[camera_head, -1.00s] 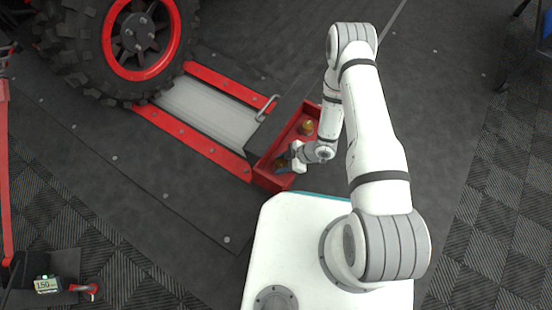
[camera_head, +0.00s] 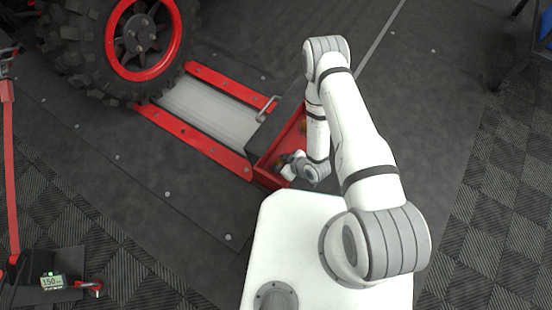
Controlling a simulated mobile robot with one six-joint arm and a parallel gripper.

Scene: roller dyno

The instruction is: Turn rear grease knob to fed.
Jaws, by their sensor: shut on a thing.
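A red open box (camera_head: 267,178) sits at the near right end of the roller bed. A brass-coloured knob (camera_head: 303,127) in its far part shows only as a sliver beside my arm. My gripper (camera_head: 284,166) is down in the near part of the box, shut on the near grease knob. That knob is mostly hidden by the fingers and wrist. I cannot read any markings for the knob positions.
Red rails flank the pale roller plate (camera_head: 208,112), below a large tyre (camera_head: 95,55). A small display (camera_head: 52,282) reads 150. Floor right of my arm is clear.

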